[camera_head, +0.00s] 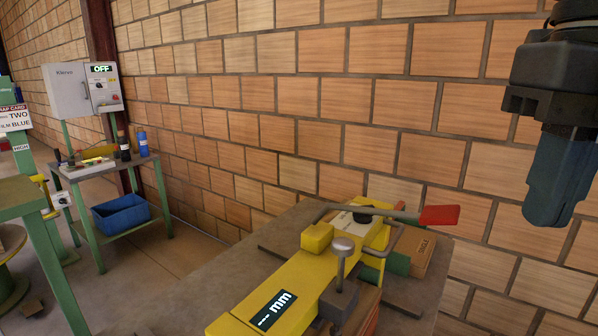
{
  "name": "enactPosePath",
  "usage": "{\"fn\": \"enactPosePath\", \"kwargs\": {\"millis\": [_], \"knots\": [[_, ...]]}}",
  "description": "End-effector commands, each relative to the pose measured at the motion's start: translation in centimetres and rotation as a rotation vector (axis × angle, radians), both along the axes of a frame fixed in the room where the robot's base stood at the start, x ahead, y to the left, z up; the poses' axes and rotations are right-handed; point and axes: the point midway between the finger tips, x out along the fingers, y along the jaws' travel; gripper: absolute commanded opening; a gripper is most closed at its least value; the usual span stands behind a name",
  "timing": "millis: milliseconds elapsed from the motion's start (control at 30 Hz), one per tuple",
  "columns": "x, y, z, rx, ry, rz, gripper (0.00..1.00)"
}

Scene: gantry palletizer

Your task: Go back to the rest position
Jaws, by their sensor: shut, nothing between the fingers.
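My gripper (548,215) hangs at the upper right of the head view, in front of the brick wall. It is dark, with blue-grey fingers that point down. The fingers are shut and nothing shows between them. It is apart from the yellow device on the bench and sits to the right of the device's red handle. The rest of my arm is mostly out of view above.
A grey bench (207,277) carries a yellow device (262,290) with a "mm" display, and a lever with a red handle (439,215). At left are a control box (72,92) reading OFF, a green-legged table (92,172) and a blue bin (120,214). Floor shows between the tables.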

Motion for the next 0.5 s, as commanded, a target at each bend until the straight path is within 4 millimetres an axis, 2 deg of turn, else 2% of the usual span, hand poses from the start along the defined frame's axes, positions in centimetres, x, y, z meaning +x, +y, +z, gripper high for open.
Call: {"fn": "enactPosePath", "kwargs": {"millis": [267,500], "knots": [[0.8,2.4,-1.0,0.133,-0.025,-0.037,0.0],[1.8,5.8,-1.9,0.325,-0.05,-0.108,0.0]]}}
